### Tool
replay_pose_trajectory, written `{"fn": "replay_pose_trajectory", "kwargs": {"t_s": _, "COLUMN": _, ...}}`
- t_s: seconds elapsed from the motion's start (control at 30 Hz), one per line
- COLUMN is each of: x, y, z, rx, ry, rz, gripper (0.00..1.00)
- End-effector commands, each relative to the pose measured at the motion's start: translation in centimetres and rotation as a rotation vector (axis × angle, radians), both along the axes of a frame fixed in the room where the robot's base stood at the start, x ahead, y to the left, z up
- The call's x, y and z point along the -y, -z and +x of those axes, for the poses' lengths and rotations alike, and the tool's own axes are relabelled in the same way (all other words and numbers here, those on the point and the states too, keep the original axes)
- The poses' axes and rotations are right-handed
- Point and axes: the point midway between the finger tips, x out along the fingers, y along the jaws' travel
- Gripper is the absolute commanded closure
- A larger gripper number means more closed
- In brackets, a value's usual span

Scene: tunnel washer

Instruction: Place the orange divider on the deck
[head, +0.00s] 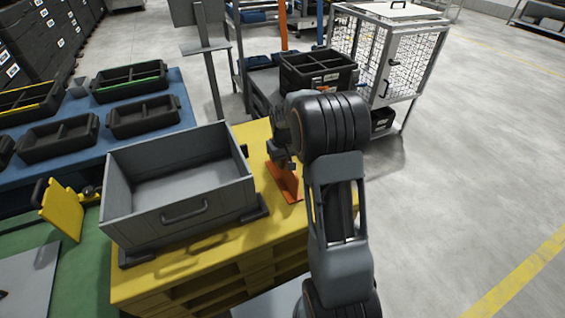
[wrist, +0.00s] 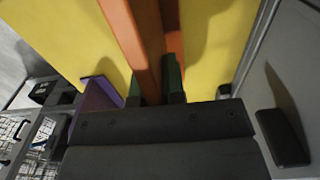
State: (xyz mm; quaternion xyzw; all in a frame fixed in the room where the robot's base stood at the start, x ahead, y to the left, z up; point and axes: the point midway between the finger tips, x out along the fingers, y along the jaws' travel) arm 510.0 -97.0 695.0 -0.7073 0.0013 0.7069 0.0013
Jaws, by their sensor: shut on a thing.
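The orange divider (head: 288,184) is upright at the right part of the yellow deck (head: 190,262), beside the grey open box. My gripper (head: 284,160) is above the divider and shut on it. In the wrist view the divider (wrist: 131,38) runs up between the green-tipped fingers of my gripper (wrist: 159,88), with the yellow deck (wrist: 60,35) behind it. I cannot tell whether its lower edge touches the deck. My arm hides part of the deck to the right.
The grey box (head: 180,215) fills the deck's left part. A purple piece (wrist: 96,98) shows near the gripper in the wrist view. A blue table (head: 150,118) with black trays is at left. A black crate (head: 318,72) and wire cage (head: 395,55) stand behind. Floor at right is clear.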

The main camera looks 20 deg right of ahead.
Motion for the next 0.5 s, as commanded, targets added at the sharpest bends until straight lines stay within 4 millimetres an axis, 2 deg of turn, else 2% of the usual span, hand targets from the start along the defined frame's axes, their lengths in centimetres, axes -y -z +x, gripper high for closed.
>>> {"fn": "replay_pose_trajectory", "kwargs": {"t_s": 0.07, "x": -0.01, "y": 0.29, "z": 0.0, "rx": 0.0, "ry": 0.0, "rz": 0.0, "gripper": 1.0}}
{"fn": "replay_pose_trajectory", "kwargs": {"t_s": 0.1, "x": -0.01, "y": 0.29, "z": -0.01, "rx": -0.001, "ry": 0.0, "rz": 0.0, "gripper": 0.88}}
{"fn": "replay_pose_trajectory", "kwargs": {"t_s": 0.33, "x": -0.02, "y": 0.25, "z": -0.01, "rx": -0.001, "ry": 0.0, "rz": 0.0, "gripper": 0.66}}
{"fn": "replay_pose_trajectory", "kwargs": {"t_s": 0.5, "x": -0.02, "y": 0.24, "z": -0.01, "rx": -0.001, "ry": 0.0, "rz": 0.0, "gripper": 0.64}}
